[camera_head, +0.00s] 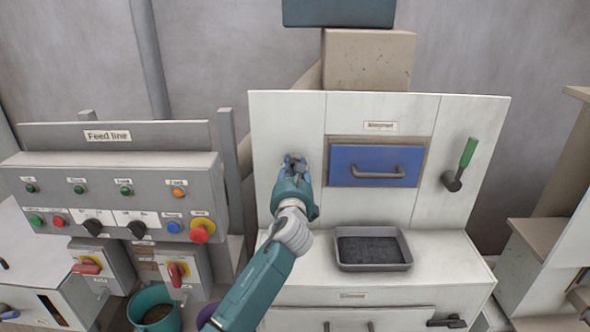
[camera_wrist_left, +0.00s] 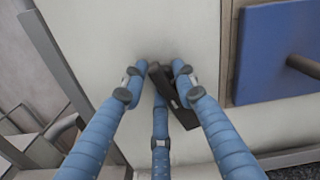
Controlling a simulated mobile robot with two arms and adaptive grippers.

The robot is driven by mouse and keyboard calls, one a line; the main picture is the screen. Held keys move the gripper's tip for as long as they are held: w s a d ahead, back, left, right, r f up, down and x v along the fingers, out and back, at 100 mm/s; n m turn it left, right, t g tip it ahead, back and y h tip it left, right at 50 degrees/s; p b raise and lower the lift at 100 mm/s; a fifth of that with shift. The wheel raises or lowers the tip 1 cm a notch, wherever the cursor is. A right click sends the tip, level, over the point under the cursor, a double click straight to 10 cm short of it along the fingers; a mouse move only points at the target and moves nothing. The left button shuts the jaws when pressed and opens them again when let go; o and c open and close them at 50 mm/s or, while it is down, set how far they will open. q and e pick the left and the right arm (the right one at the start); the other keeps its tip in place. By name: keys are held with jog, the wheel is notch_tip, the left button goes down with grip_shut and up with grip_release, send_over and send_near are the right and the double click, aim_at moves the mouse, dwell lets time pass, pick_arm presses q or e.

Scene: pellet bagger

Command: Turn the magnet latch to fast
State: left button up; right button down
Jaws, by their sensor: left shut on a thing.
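The magnet latch (camera_wrist_left: 176,97) is a dark lever on the white panel left of the blue drawer. In the left wrist view its bar runs down to the right from its hub. My left gripper (camera_head: 295,163) reaches up to the panel and is shut on the latch. In the left wrist view my left gripper (camera_wrist_left: 155,75) has its blue fingers around the latch's upper end. In the head view the gripper hides most of the latch, and any setting label by it cannot be read. My right gripper is not in view.
The blue drawer (camera_head: 372,165) has a grey handle. A green-handled lever (camera_head: 467,155) is at the panel's right. A grey tray (camera_head: 374,263) of dark pellets stands on the ledge below. The feed line control box (camera_head: 120,200) stands at the left, with a teal bucket (camera_head: 153,304) below.

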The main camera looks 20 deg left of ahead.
pick_arm(q)
jog(key=n, duration=0.3)
jog(key=shift+a+f+b, duration=0.1)
jog(key=shift+f+b, duration=0.2)
jog(key=shift+b, duration=0.1)
jog(key=n+b, duration=0.1)
jog(key=n, duration=0.2)
jog(key=shift+f+n, duration=0.15)
jog(key=shift+n, duration=0.15)
jog(key=shift+f+n+b, duration=0.2)
jog(key=shift+n+b, duration=0.7)
jog(key=shift+n, duration=0.9)
jog(key=shift+f+n+b, duration=0.15)
jog(key=shift+n+b, duration=0.75)
jog(key=shift+n, duration=0.9)
jog(key=o, duration=0.9)
jog(key=shift+r, duration=0.2)
